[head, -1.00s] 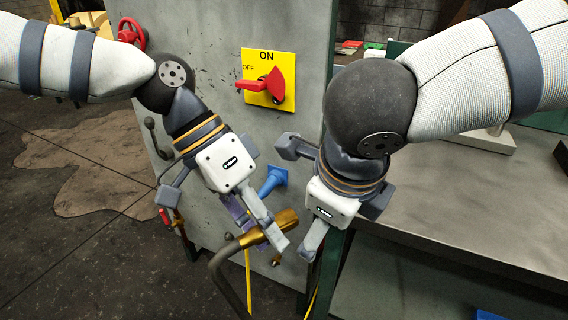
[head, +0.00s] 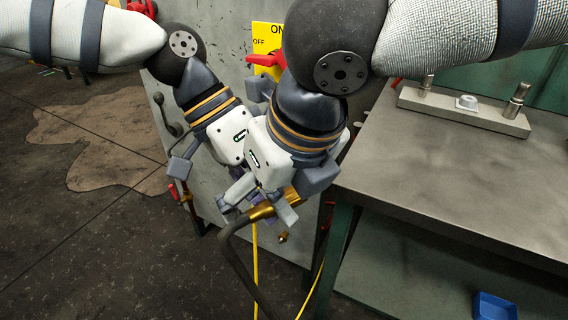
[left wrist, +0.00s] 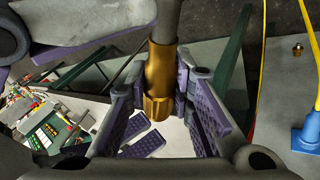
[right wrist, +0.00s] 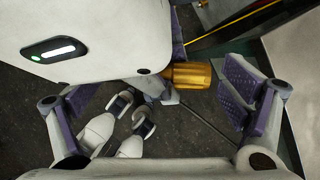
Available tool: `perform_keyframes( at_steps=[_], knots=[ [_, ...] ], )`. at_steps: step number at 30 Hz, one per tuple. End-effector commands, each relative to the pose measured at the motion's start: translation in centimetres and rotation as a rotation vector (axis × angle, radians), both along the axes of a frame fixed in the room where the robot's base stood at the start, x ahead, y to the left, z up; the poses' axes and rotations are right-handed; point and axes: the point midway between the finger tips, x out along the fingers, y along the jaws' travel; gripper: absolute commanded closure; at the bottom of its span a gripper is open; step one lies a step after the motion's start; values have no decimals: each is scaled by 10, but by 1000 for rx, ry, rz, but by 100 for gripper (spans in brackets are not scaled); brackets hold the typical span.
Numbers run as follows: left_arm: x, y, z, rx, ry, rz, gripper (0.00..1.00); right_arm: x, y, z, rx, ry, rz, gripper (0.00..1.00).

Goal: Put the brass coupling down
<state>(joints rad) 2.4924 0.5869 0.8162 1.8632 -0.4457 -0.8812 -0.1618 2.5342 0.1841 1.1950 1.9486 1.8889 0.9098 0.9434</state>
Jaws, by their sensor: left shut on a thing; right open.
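The brass coupling (head: 263,211) is on the end of a dark hose in the middle of the head view. My left gripper (head: 268,207) is shut on it, and the left wrist view shows the coupling (left wrist: 160,78) between the purple finger pads. My right gripper (head: 276,190) is open and close over the left one, hiding part of it. In the right wrist view the coupling (right wrist: 188,75) shows between the spread right fingers, beside the white body of my left gripper. I cannot tell whether the right fingers touch anything.
A grey panel (head: 215,205) with a yellow ON/OFF switch plate (head: 268,36) stands behind the grippers. A steel bench (head: 440,165) at the right bears a metal fixture (head: 463,110). A blue bin (head: 495,306) lies low at the right. The bench's front part is clear.

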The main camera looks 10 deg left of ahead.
Motion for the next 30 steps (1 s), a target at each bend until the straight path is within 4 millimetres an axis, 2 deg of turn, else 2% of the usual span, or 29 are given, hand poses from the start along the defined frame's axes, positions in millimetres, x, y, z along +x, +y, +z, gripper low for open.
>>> perform_keyframes(
  at_steps=[9,11,16,17,19,20,22,30],
  knots=[
    [0,0,1,0,-2,0,100,1,1,-5,0,-2,1,8],
    [0,0,1,0,-2,0,100,1,2,-5,0,-2,1,19],
    [0,-1,1,-1,-2,0,100,1,2,-5,1,-1,2,58],
    [0,-1,1,-2,-3,0,100,1,2,-5,1,0,3,61],
    [1,-1,2,-4,-4,1,100,0,3,-5,3,0,4,61],
    [1,-1,2,-4,-4,0,72,0,3,-5,3,0,4,61],
    [1,-1,2,-4,-4,0,56,0,3,-5,3,0,4,61],
    [0,0,1,-1,-2,0,55,1,2,-4,1,-1,2,61]
  ],
)
